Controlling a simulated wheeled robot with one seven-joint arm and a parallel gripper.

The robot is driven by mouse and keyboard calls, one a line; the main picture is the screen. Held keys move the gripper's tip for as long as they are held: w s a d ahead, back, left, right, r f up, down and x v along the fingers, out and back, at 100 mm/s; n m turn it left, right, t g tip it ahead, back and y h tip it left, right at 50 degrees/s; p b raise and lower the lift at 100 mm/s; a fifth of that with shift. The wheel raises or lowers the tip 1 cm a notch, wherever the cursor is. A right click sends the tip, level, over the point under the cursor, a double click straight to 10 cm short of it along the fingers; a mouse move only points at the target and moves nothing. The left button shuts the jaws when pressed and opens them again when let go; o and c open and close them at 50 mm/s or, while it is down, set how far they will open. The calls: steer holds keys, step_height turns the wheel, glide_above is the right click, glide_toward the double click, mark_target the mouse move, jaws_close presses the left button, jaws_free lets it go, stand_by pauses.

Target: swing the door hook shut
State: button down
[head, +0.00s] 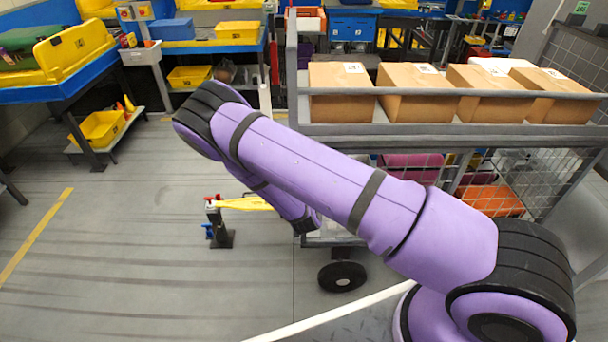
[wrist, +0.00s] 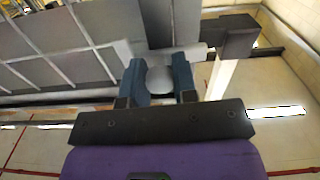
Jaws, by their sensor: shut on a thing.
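In the wrist view my gripper (wrist: 158,82) has its two blue fingers on either side of a pale grey rounded piece (wrist: 159,78), and it is shut on it. This piece looks like the grip end of the door hook, though its full shape is hidden by the fingers and the gripper body. A light grey bar (wrist: 195,51) runs behind the fingertips to a dark block (wrist: 231,38) on the right. In the head view my purple arm hides the gripper and the hook.
A grey panelled surface (wrist: 60,45) fills the wrist view's upper left. In the head view a grey cart (head: 345,129) with several cardboard boxes (head: 340,78) stands behind my arm. A small black stand (head: 220,238) with a yellow bar (head: 246,204) is left of centre.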

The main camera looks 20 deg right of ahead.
steer(key=shift+f+m, duration=0.15)
steer(key=shift+m, duration=0.25)
steer(key=c, duration=0.9)
jaws_free()
steer(key=shift+s, duration=0.1)
steer(key=v, duration=1)
steer(key=shift+s+a, duration=0.15)
steer(key=shift+s, duration=0.2)
steer(key=shift+w, duration=0.1)
